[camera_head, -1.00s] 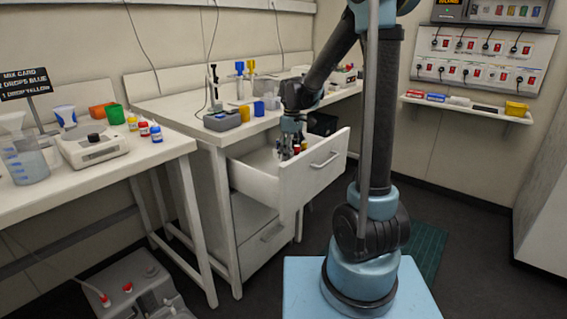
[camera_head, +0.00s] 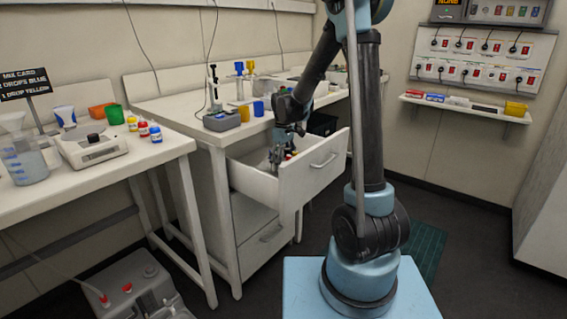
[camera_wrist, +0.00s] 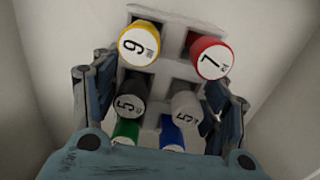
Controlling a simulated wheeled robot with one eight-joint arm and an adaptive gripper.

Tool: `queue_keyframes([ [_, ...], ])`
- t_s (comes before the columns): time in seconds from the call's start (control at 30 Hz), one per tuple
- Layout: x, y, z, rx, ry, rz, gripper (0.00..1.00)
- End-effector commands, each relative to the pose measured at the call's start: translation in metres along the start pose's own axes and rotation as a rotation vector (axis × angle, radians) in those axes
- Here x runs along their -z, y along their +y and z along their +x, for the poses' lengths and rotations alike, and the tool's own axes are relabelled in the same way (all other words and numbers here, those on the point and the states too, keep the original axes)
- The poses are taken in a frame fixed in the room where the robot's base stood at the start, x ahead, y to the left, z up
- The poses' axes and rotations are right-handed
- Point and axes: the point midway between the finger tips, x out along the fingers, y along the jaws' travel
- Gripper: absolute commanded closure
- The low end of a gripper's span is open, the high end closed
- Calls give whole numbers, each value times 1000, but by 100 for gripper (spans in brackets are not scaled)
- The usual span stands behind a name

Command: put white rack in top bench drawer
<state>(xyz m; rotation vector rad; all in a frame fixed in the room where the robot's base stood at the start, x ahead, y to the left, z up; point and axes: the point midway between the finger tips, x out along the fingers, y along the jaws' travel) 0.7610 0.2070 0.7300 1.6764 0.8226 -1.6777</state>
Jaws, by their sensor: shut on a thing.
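The white rack (camera_wrist: 170,70) fills the middle of the wrist view. It holds several capped tubes: yellow-capped (camera_wrist: 139,43), red-capped (camera_wrist: 209,57), two grey-topped, a green one and a blue one. My gripper (camera_wrist: 160,100) has a finger on each side of the rack and is shut on it. In the head view my gripper (camera_head: 278,157) is down inside the open top bench drawer (camera_head: 310,183), near its left part. The drawer's pale walls surround the rack in the wrist view. Whether the rack touches the drawer floor cannot be told.
The bench (camera_head: 190,100) above carries a grey device (camera_head: 222,121), pipettes and a blue cup (camera_head: 258,108). The lower drawer (camera_head: 262,243) is shut. A side table with a scale (camera_head: 92,147) stands at the left.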

Motion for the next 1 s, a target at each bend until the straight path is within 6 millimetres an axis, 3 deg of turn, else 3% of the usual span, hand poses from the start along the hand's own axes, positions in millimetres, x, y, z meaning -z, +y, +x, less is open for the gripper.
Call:
queue_keyframes([
  [0.9,-1,1,14,0,0,2,60],
  [0.93,-1,1,15,0,0,2,26],
  [1.0,-1,1,15,0,0,2,13],
])
